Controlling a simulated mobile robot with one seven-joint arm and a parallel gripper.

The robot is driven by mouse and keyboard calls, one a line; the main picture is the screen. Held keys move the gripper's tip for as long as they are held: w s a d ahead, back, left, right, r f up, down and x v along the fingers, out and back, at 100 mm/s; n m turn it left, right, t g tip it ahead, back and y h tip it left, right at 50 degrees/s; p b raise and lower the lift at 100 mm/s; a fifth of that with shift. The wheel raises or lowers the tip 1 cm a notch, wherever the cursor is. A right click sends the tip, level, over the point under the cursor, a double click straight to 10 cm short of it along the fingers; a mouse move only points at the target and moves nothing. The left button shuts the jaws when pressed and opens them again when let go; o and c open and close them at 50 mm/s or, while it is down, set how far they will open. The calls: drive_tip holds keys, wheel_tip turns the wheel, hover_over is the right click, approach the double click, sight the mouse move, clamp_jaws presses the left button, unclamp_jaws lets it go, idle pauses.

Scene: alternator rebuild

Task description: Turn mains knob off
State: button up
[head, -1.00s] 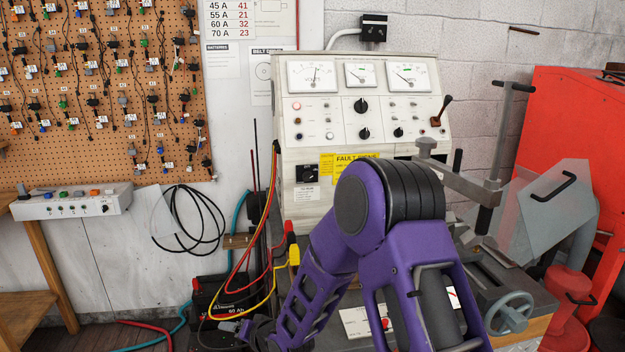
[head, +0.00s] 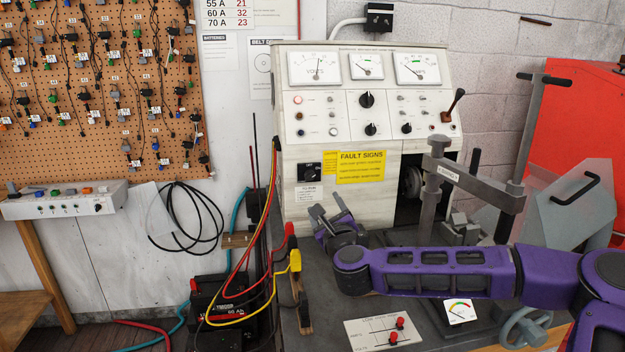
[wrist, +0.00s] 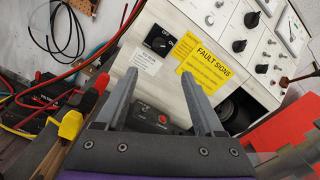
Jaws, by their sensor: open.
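A black rotary knob on a dark square plate (head: 309,172) sits low on the left of the test bench's front panel, above a white label. I take it to be the mains knob. In the wrist view the knob (wrist: 159,44) shows beyond my fingertips, with small white lettering on its plate. The lettering and the knob's pointing direction are too small to read surely. My gripper (head: 327,205) is open and empty, below and in front of the knob, apart from it. In the wrist view my two fingers (wrist: 158,73) point toward the panel, with the knob roughly between their lines.
A yellow fault signs sheet (head: 361,167) is right of the knob. Red and yellow cables with clamps (head: 294,260) hang left of my gripper, by a battery (head: 222,300). A grey clamp post (head: 433,200) stands on the bench at right. Room directly before the knob looks free.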

sight(310, 177)
drive_tip(key=w+a, duration=0.1)
drive_tip(key=w, duration=0.4)
drive_tip(key=w+a, duration=0.1)
drive_tip(key=w, duration=0.5)
drive_tip(key=w+a, duration=0.1)
drive_tip(key=w, duration=0.4)
drive_tip(key=shift+w+a, duration=0.25)
clamp_jaws()
